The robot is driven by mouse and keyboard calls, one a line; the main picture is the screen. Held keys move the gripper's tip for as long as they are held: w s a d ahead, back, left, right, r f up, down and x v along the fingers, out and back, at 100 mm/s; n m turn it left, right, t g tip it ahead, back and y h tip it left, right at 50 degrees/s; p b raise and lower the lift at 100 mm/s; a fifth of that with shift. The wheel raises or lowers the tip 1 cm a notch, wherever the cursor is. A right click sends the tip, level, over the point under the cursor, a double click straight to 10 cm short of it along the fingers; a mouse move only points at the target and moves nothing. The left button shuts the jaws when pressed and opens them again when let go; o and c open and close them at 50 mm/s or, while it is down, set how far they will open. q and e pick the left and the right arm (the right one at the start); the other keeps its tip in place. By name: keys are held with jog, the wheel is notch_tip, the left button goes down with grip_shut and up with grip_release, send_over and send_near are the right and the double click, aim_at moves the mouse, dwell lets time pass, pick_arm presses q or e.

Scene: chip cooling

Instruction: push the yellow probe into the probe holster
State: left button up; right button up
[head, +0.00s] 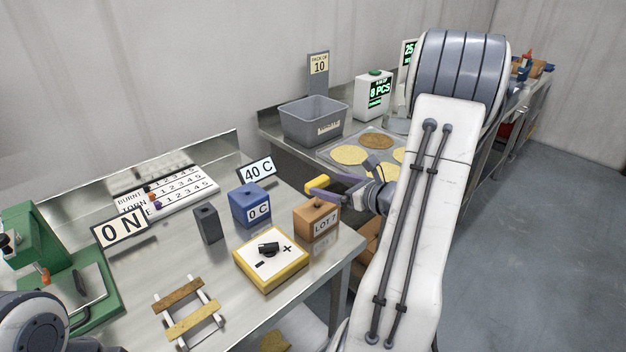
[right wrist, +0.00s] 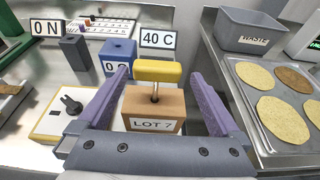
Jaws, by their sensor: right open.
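The yellow probe (head: 317,184) has a bar-shaped handle above the brown LOT 7 block (head: 318,222). In the right wrist view, the probe handle (right wrist: 158,71) sits on a thin metal shaft that runs down to the top of the LOT 7 block (right wrist: 153,108). My right gripper (right wrist: 158,80) is open, its purple fingers apart on either side of the handle. A dark grey upright block (head: 207,225), which looks like the probe holster, stands left of the blue 0 C block; it also shows in the right wrist view (right wrist: 75,54). My left gripper is not in view.
A yellow-edged dial box (head: 270,275) is in front. A tray of chips (head: 365,137) and a grey bin (head: 312,122) lie behind.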

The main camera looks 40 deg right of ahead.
aim_at(322, 183)
jog(key=x, duration=0.3)
jog(key=shift+w+f, duration=0.1)
jog(key=p+x, duration=0.1)
jog(key=x, duration=0.1)
jog(key=p+x, duration=0.1)
jog(key=x, duration=0.1)
jog(key=shift+a+f, duration=0.2)
jog(key=shift+f, duration=0.25)
jog(key=shift+w+f, duration=0.25)
jog(key=shift+w, duration=0.25)
jog(key=c, duration=1.2)
jog(key=shift+r, duration=0.1)
